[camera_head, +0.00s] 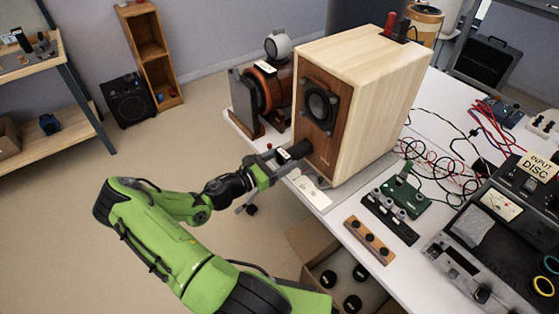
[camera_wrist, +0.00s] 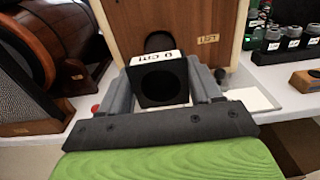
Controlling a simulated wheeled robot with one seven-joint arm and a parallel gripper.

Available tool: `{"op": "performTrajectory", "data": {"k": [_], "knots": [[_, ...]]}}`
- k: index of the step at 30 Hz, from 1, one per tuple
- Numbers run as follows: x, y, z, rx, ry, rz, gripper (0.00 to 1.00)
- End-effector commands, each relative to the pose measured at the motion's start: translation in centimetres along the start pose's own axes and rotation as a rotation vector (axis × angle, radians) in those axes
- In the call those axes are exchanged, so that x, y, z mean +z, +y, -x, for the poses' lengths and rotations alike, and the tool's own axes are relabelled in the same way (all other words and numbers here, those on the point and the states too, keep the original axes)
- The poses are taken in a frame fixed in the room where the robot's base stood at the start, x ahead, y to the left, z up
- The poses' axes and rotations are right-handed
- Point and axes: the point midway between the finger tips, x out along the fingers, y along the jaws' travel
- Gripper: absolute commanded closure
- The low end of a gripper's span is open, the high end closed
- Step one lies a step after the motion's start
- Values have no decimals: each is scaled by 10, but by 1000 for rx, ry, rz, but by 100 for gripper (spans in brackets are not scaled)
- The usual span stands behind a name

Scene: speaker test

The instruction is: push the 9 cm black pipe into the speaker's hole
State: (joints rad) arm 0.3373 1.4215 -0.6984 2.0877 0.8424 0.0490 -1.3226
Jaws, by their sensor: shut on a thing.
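The speaker (camera_head: 372,80) is a pale wooden box with a brown front and a black driver cone; its lower front also shows in the wrist view (camera_wrist: 205,22). My gripper (camera_head: 276,162) is at the lower part of that front. In the wrist view my gripper (camera_wrist: 162,85) is shut on the black pipe (camera_wrist: 143,98), with one grey finger on each side. The pipe's square flange and open bore face me, and a white "9 cm" label sits on top. The pipe (camera_head: 299,148) points at the speaker front. A dark round shape lies beyond it; I cannot tell whether the pipe has entered the hole.
A wooden drum-like unit (camera_head: 265,88) stands left of the speaker. Green circuit parts (camera_head: 403,193), a wooden strip with knobs (camera_head: 369,239) and a dark instrument (camera_head: 480,240) lie to the right. A cardboard box (camera_head: 318,262) is below the table's front edge.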

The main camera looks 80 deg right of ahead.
Motion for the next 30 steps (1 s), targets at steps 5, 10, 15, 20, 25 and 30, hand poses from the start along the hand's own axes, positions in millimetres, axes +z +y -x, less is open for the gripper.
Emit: {"op": "performTrajectory", "data": {"k": [5,10,15,20,25,30], "knots": [[0,0,-5,-1,-1,0,73],[1,0,-9,0,-1,0,73],[0,0,-14,0,-1,0,73],[0,-1,-18,-1,-2,1,73],[0,0,-20,0,-1,1,73],[0,0,-20,0,-1,0,73]]}}
